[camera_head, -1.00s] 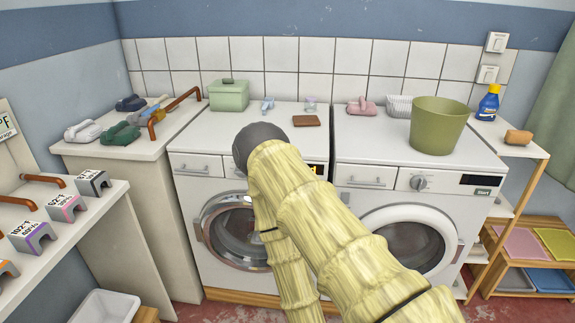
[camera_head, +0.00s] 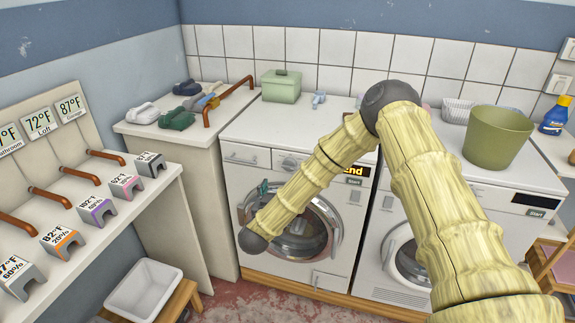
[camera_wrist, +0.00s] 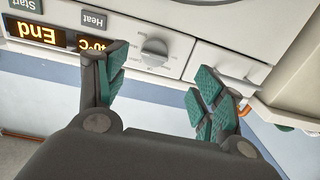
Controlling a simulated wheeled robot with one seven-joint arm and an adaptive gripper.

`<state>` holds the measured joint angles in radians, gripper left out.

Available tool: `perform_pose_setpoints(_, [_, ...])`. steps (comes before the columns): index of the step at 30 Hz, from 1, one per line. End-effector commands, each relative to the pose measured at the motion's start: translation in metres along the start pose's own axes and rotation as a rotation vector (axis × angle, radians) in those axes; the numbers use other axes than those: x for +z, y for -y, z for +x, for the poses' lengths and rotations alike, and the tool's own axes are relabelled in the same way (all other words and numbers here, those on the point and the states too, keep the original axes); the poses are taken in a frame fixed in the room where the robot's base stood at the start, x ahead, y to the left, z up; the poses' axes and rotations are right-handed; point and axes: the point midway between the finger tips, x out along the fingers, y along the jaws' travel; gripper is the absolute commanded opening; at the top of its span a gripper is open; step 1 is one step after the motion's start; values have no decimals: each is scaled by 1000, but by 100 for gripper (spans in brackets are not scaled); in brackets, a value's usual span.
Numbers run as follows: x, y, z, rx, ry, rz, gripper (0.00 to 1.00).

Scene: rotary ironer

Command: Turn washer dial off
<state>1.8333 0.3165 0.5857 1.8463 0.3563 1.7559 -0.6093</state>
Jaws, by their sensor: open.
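The left washer (camera_head: 240,178) has a round pale dial (camera_head: 289,163) on its front panel, beside a lit display (camera_head: 353,171) reading "End". In the wrist view, which is upside down, the dial (camera_wrist: 154,52) is near the top, beyond my gripper (camera_wrist: 158,88). My gripper is open and empty. Its two green-padded fingers are spread to either side of the dial's position, with a gap to it; they do not seem to touch it. In the head view my arm crosses the washer's front and hides part of its panel and door.
The right washer (camera_head: 535,185) carries a green bucket (camera_head: 497,138). A lidded green box (camera_head: 282,86) sits on the left washer. A shelf of labelled blocks (camera_head: 90,210) stands at left, above a white bin (camera_head: 144,288). Some floor is free in front of the left washer.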

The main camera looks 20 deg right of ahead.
Motion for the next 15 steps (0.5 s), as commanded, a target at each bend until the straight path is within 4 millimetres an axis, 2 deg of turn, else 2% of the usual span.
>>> perform_pose_setpoints(1, [-10, -1, 5, 23, -16, 5, 68])
perform_pose_setpoints(4, [-18, -2, 12, 45, -31, 6, 68])
perform_pose_setpoints(8, [-19, -3, 23, 47, -34, 6, 68])
perform_pose_setpoints(15, [-21, -4, 60, 46, -33, 6, 68])
